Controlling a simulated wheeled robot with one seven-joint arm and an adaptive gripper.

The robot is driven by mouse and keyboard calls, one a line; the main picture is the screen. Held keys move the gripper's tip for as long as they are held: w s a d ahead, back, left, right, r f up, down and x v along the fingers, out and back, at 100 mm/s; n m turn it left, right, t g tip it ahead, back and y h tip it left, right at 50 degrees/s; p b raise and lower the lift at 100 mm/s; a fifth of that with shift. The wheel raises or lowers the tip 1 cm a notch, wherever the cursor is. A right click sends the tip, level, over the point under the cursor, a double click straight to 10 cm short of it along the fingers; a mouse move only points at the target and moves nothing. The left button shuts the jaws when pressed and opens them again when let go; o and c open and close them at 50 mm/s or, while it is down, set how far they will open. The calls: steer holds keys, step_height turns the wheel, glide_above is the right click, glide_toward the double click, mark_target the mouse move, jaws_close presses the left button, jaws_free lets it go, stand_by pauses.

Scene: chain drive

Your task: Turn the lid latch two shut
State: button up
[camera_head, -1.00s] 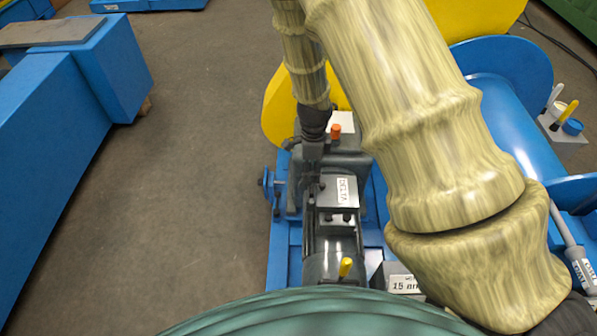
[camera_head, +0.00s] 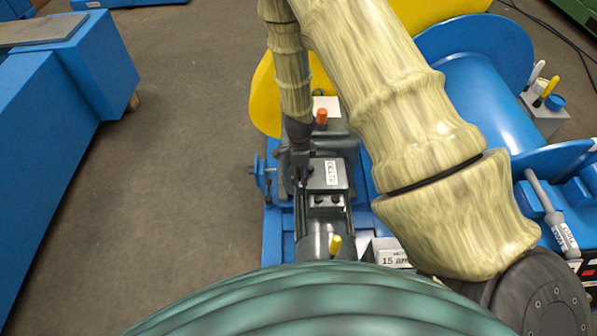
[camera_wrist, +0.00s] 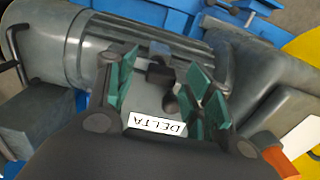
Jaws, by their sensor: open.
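The grey motor terminal box has a lid (camera_head: 343,178) with a white DELTA label, which also shows in the wrist view (camera_wrist: 157,124). A dark latch (camera_wrist: 168,98) stands on the lid between my fingers in the wrist view. I cannot tell which numbered latch it is, or whether it touches a finger. My gripper (camera_wrist: 163,86) is open, with green pads on either side of the latch. In the head view my gripper (camera_head: 299,165) is at the left edge of the lid, and it hides the latch there.
A yellow guard (camera_head: 265,95) rises at the back. A blue bench (camera_head: 50,120) is far left, with clear floor between. My arm crosses above the right side.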

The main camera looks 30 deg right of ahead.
steer(key=shift+w+f, duration=0.25)
steer(key=shift+f, duration=0.2)
steer(key=shift+r, duration=0.1)
steer(key=shift+s, duration=0.1)
steer(key=c, duration=1)
steer(key=shift+a, duration=0.15)
